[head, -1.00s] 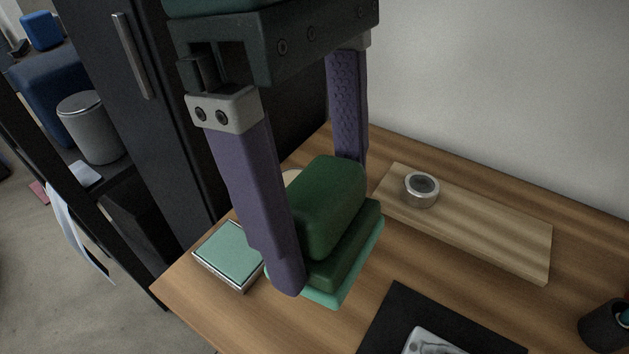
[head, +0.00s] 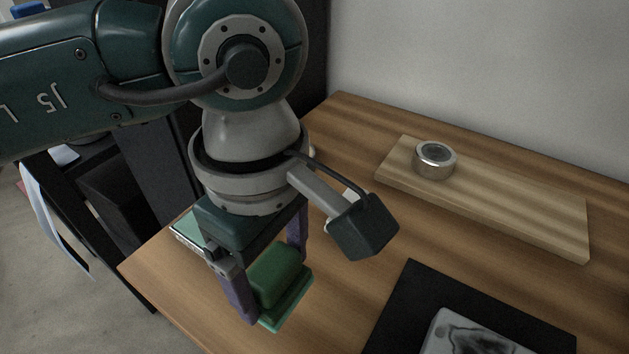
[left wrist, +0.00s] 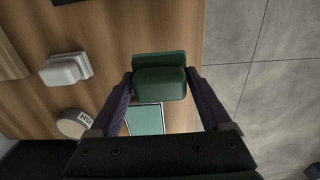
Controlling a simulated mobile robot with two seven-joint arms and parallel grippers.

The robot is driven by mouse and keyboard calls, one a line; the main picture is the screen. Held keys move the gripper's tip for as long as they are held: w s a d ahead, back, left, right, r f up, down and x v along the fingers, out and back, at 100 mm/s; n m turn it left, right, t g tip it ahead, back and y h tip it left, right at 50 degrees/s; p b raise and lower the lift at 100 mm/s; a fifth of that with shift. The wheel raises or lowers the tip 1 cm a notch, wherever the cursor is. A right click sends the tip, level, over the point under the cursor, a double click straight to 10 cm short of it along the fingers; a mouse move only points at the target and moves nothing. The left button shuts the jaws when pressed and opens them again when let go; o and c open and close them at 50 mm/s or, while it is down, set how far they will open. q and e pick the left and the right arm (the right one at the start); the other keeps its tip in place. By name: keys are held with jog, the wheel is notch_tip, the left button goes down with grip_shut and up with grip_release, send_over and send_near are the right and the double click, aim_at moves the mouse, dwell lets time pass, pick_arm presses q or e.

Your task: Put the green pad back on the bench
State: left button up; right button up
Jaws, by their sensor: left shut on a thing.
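The green pad (head: 283,281), a dark green stepped block with a lighter green underside, is between the purple fingers of my left gripper (head: 271,289). The gripper is shut on it and points down over the left front part of the wooden bench (head: 330,300). I cannot tell whether the pad touches the bench. In the left wrist view the pad (left wrist: 160,80) spans the gap between both fingertips. My right gripper is not in view.
A mint-topped box (left wrist: 146,119) lies near the pad, partly hidden in the head view. A pale wooden board (head: 510,207) with a metal ring-shaped item (head: 435,160) is at the back. A black mat (head: 400,325) lies at front right. Bare bench lies between.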

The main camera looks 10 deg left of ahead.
aim_at(279, 300)
pick_arm(q)
notch_tip(279, 300, down, 6)
jog(key=shift+f+b, duration=0.15)
jog(key=shift+b, duration=0.55)
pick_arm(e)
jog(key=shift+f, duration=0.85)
pick_arm(q)
jog(key=o, duration=1.1)
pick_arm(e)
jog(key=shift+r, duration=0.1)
